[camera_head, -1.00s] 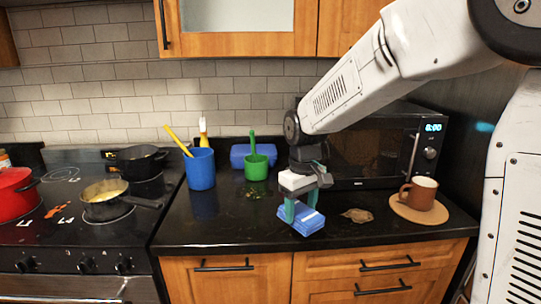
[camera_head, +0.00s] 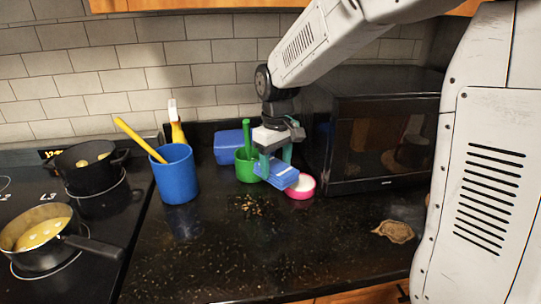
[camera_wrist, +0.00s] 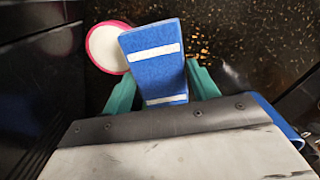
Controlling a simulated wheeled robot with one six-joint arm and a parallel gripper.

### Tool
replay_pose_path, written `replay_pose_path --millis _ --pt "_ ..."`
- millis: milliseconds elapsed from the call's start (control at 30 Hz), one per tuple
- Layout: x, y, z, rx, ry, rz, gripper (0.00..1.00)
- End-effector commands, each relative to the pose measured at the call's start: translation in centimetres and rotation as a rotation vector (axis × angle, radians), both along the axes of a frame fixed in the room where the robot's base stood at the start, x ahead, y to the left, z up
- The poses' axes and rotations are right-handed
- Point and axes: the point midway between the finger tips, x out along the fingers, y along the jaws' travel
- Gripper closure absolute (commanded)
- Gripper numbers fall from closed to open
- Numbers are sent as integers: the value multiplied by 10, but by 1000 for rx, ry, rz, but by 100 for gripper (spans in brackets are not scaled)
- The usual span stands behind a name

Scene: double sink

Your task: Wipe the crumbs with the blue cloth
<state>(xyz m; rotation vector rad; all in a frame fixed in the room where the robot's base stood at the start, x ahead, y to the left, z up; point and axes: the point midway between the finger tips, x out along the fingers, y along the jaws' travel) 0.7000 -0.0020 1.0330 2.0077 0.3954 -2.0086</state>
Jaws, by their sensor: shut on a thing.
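The blue cloth (camera_head: 277,174) with white stripes is folded and held in my gripper (camera_head: 273,165), above the counter. In the wrist view the cloth (camera_wrist: 155,62) sticks out between the teal fingers of my gripper (camera_wrist: 160,88). The crumbs (camera_head: 250,205) lie in a small brownish patch on the black counter, to the left of and nearer than the cloth. Crumbs (camera_wrist: 200,45) also show to the right of the cloth in the wrist view. I cannot tell how high the cloth is above the counter.
A pink-rimmed white round item (camera_head: 301,187) sits beside the cloth. A green cup (camera_head: 246,170), a blue box (camera_head: 228,147) and a blue container (camera_head: 175,175) stand nearby. The microwave (camera_head: 375,135) is to the right. A brown crumpled item (camera_head: 394,231) lies front right.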

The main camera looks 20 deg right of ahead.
Motion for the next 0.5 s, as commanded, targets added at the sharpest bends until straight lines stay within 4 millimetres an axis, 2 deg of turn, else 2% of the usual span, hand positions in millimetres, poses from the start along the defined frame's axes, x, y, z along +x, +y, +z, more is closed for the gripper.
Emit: replay_pose_path --millis 500 --pt "0 5 -48 0 1 7 67"
